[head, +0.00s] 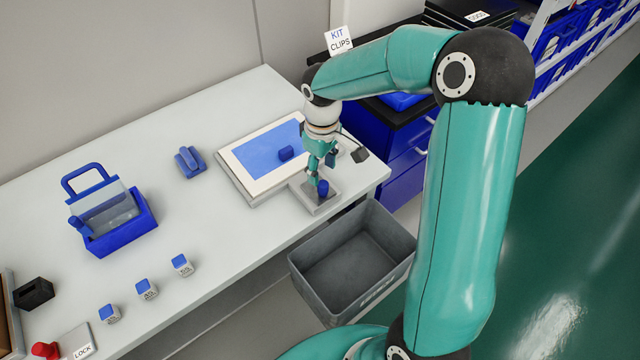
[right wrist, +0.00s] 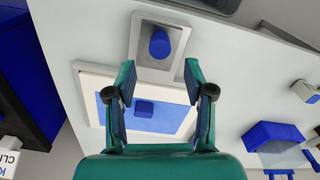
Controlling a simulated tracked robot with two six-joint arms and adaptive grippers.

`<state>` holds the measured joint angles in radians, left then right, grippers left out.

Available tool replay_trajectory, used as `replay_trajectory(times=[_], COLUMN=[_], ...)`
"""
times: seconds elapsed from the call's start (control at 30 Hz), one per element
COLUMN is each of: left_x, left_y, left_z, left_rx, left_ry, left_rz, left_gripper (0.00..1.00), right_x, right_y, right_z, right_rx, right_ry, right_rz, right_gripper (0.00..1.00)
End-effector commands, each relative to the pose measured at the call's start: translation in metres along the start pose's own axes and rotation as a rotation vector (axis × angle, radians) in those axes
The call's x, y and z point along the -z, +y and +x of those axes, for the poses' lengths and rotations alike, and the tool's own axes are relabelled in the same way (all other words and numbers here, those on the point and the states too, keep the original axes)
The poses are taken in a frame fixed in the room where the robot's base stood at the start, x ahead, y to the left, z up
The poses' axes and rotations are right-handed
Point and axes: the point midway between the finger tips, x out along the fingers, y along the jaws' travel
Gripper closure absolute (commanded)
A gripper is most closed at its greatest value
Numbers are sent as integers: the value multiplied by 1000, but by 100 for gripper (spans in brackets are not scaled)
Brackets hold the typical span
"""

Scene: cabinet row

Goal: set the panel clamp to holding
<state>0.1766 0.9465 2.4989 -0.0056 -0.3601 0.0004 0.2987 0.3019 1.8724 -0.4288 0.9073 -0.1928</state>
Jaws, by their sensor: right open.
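A light framed panel with a blue face (head: 255,158) lies on the white table, with a small blue block (head: 286,153) on the face. At its front right corner is a grey metal plate (head: 313,203) with a blue knob (head: 323,188); this looks like the panel clamp, though I cannot tell its setting. My right gripper (head: 322,165) is just above the plate, pointing down. In the right wrist view it is open and empty (right wrist: 160,66), with the blue knob (right wrist: 160,45) a little beyond its fingertips, apart from them. My left gripper is out of view.
A grey bin (head: 350,262) stands below the table's front edge. A blue handled caddy (head: 118,230), a blue item (head: 190,161), several blue-topped cubes (head: 181,265) and a LOCK plate (head: 79,345) lie to the left. A blue cabinet (head: 408,150) stands right.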

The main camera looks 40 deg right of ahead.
Motion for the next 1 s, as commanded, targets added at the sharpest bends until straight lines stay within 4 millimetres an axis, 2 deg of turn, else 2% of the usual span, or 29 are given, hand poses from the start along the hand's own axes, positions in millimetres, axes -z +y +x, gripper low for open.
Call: replay_trajectory(times=[0.1, 0.3, 0.5, 0.77, 1.0], left_x=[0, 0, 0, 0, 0], left_y=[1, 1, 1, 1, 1], left_z=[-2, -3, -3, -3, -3], left_rx=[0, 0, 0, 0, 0], left_ry=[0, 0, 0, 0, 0], left_rz=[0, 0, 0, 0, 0], left_gripper=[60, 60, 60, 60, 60], right_x=[-1, -1, -1, 0, 0], right_y=[0, 0, 0, 0, 0], right_z=[25, 53, 64, 64, 64], right_rx=[2, 1, 0, 0, 0], right_ry=[-5, -2, 0, 1, 1], right_rz=[1, 1, 0, 1, 1], right_gripper=[47, 47, 47, 47, 87])
